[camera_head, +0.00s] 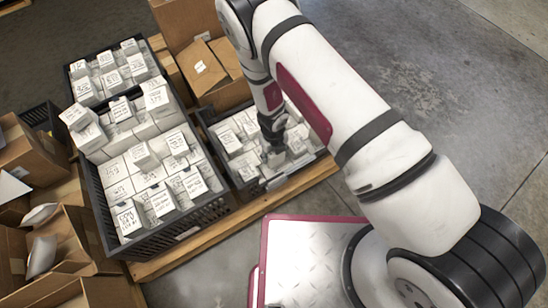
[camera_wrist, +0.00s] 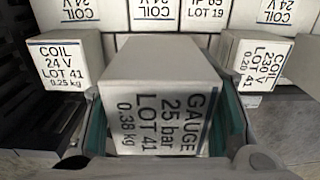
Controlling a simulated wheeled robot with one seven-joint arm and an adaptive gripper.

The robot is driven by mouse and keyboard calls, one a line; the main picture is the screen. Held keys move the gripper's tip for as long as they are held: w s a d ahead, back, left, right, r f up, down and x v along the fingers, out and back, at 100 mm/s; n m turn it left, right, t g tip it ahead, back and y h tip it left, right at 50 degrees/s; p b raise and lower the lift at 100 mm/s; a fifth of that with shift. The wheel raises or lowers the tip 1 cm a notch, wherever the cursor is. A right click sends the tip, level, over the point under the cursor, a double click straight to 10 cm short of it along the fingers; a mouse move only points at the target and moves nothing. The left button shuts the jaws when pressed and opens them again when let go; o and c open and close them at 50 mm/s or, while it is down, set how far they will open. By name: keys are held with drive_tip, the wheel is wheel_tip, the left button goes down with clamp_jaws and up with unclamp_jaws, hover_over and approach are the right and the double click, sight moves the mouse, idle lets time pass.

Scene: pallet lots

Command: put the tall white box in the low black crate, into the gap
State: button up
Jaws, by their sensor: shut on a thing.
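My gripper (camera_head: 274,150) reaches down over the low black crate (camera_head: 252,190). In the wrist view its two fingers stand on either side of a tall white box (camera_wrist: 155,95) marked GAUGE, 25 bar, LOT 41, and are shut on it. White COIL boxes stand to its left (camera_wrist: 66,62) and right (camera_wrist: 258,62), with a row of white boxes behind. The held box looks nearer the camera than these. Its lower end is hidden, so I cannot tell whether it touches the crate floor. In the head view my arm hides part of the crate.
A taller black crate (camera_head: 108,222) heaped with white boxes stands left of the low crate on a wooden pallet (camera_head: 250,212). Open cardboard boxes (camera_head: 185,25) stand behind, others (camera_head: 35,155) at the far left. The concrete floor at right is clear beyond my arm.

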drive_tip(key=shift+f+b, duration=0.7)
drive_tip(key=shift+f, duration=1)
drive_tip(key=shift+f, duration=0.2)
drive_tip(key=o, duration=1.5)
drive_tip(key=shift+r, duration=0.15)
wheel_tip(320, 180, up, 12)
drive_tip(key=p, duration=0.5)
